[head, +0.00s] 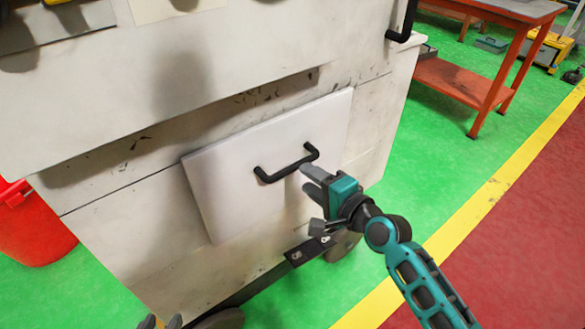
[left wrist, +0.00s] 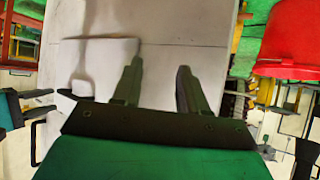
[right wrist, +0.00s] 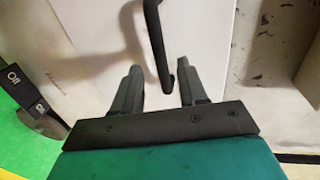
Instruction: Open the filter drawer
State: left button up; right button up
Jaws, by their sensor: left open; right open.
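The filter drawer is a pale panel (head: 225,180) low on the white machine, tilted in the head view, with its front close against the machine face. Its black bar handle (head: 287,166) crosses the middle. My right gripper (head: 308,178) is open by the right end of the handle. In the right wrist view the handle (right wrist: 157,40) reaches down from the top to between the spread fingers; I cannot tell whether they touch it. My left gripper (head: 160,323) is at the bottom edge of the head view, open and empty in the left wrist view (left wrist: 158,85).
A dark switch plate (head: 308,251) sits below the panel. A red bucket (head: 34,228) stands on the green floor at the left. An orange workbench (head: 465,82) is at the upper right.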

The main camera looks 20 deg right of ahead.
aim_at(295, 170)
jog(key=b+x, duration=0.1)
jog(key=x, duration=0.6)
jog(key=shift+w, duration=0.1)
grip_shut()
dwell(0.5)
